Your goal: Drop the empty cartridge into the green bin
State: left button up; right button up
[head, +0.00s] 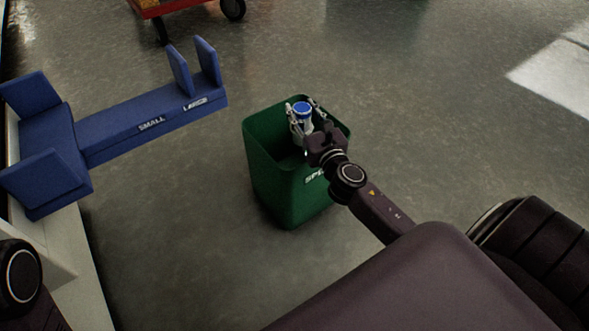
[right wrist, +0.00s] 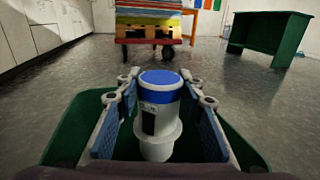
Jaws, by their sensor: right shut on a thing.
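The empty cartridge, white with a blue cap (head: 302,108), is upright between the fingers of my right gripper (head: 308,118). It also shows in the right wrist view (right wrist: 160,112), where the gripper's blue-padded fingers (right wrist: 160,120) stand on either side of it. The right gripper is shut on the cartridge and holds it over the opening of the green bin (head: 272,165). The bin's walls show around the gripper in the right wrist view (right wrist: 75,135). The bin's label is partly hidden by my right arm. My left gripper does not show.
A blue rack (head: 125,125) marked SMALL and LARGE stands on a pale table (head: 75,275) at the left. A wheeled cart (right wrist: 150,30) and a dark green table (right wrist: 270,30) stand farther off. The floor around the bin is clear.

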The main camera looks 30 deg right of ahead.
jog(key=o, duration=1.3)
jog(key=shift+o, duration=0.2)
jog(key=shift+s+a+f, duration=0.1)
jog(key=shift+s, duration=0.4)
jog(key=s+a, duration=0.2)
jog(key=s, duration=0.8)
jog(key=shift+s, duration=0.4)
